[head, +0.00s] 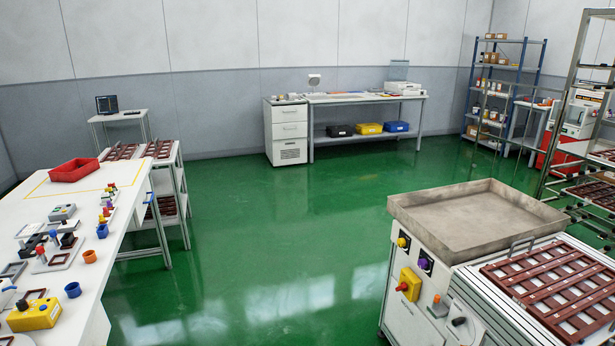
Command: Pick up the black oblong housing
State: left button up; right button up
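Neither of my grippers is in view. Small dark parts lie on the white worktable (125,192) at the left. One is a black block-like part (31,244) near the left edge of the picture. Another black part (68,240) sits just to its right. Both are small and partly crowded by neighbouring parts, so I cannot tell which of them is the black oblong housing.
The worktable also holds a red tray (74,170), a yellow box (34,315), blue cups (73,290) and an orange cup (90,256). At right stand a grey metal tray (475,219) and a conveyor with brown frames (550,285). Green floor (260,240) between is clear.

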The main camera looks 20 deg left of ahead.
aim_at(68, 240)
jog(key=i+j+u, duration=0.1)
jog(key=u, duration=0.35)
jog(key=i+u, duration=0.3)
jog(key=u, duration=0.15)
jog(key=i+l+u, duration=0.15)
jog(key=u, duration=0.25)
jog(key=i+l+u, duration=0.15)
jog(key=u, duration=0.3)
jog(key=i+l+u, duration=0.25)
jog(key=u, duration=0.2)
